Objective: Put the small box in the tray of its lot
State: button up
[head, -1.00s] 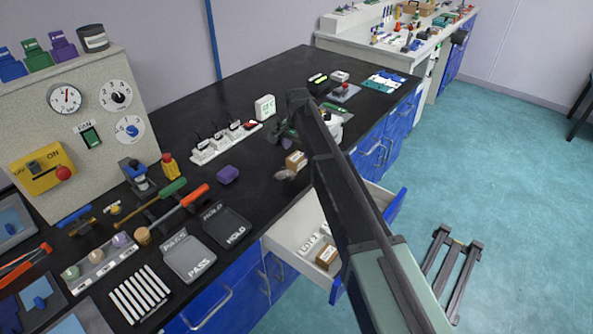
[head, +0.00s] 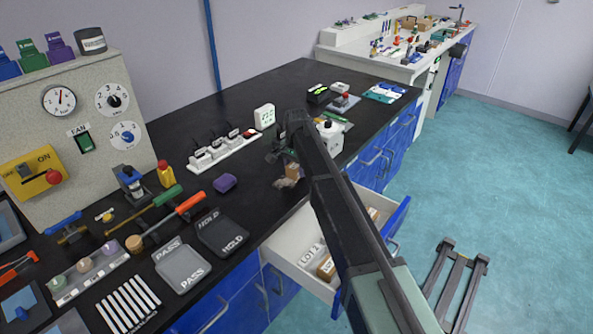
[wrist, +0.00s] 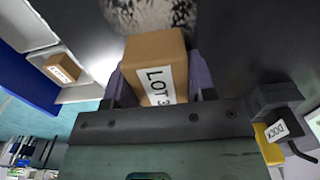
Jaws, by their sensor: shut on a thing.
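A small brown cardboard box (wrist: 155,62) with a white label starting "LOT 3" sits between the two fingers of my gripper (wrist: 157,78) in the wrist view. The fingers are shut on its sides. In the head view the box (head: 292,171) shows at the bench's front edge area, left of my arm, which hides most of the gripper. The open white drawer (head: 281,246) is below the bench front. It holds lot labels (head: 312,251) and another brown box (head: 326,267); a labelled box in a white compartment also shows in the wrist view (wrist: 62,68). My arm covers the drawer's middle.
A brownish lump (head: 285,184) lies close to the held box. A dark floor stand (head: 459,285) is at right.

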jog(key=shift+c, duration=0.5)
